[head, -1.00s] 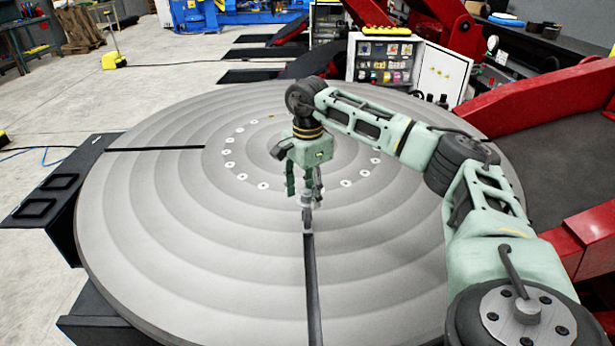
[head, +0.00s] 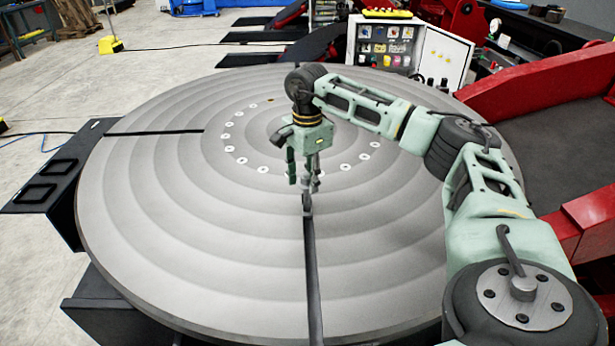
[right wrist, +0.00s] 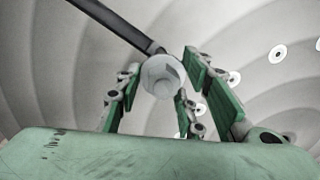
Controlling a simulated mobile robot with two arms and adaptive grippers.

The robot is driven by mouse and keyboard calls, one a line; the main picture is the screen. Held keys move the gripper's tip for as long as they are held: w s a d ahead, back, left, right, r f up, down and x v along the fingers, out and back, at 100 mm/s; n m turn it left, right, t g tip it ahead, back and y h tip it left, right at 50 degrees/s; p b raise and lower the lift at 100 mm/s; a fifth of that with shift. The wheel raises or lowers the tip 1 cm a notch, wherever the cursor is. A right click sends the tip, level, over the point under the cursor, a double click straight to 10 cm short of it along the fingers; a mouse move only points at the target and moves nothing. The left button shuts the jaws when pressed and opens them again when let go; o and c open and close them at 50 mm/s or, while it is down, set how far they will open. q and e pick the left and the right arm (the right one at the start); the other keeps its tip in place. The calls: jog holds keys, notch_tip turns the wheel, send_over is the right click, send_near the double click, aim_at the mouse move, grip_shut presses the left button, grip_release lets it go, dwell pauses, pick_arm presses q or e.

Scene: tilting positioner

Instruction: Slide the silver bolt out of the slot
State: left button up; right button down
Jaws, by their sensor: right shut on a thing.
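The silver bolt (head: 308,206) stands at the inner end of the dark radial slot (head: 313,270) in the round grey turntable (head: 180,250). My left gripper is not in view.
A second slot (head: 155,132) runs to the turntable's left edge. A ring of pale round holes (head: 262,170) surrounds the centre. A control box (head: 385,48) stands behind, and a red frame (head: 545,95) is at the right. The turntable's front and left are clear.

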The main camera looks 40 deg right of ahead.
jog(key=shift+w+r+p, duration=0.1)
jog(key=shift+r+p, duration=0.1)
jog(key=shift+p, duration=0.15)
jog(key=shift+a, duration=0.1)
dwell(0.6)
jog(key=s+a, duration=0.5)
jog(key=s, duration=0.1)
dwell(1.2)
jog(key=shift+s, duration=0.15)
jog(key=s+a+b, duration=0.1)
jog(key=s+a, duration=0.4)
jog(key=s, duration=0.1)
dwell(1.4)
jog(key=shift+a, duration=0.1)
dwell(0.3)
jog(key=s+a+b, duration=0.1)
jog(key=s+a, duration=0.4)
jog(key=s, duration=0.1)
dwell(1.2)
jog(key=shift+s, duration=0.1)
jog(key=shift+b, duration=0.45)
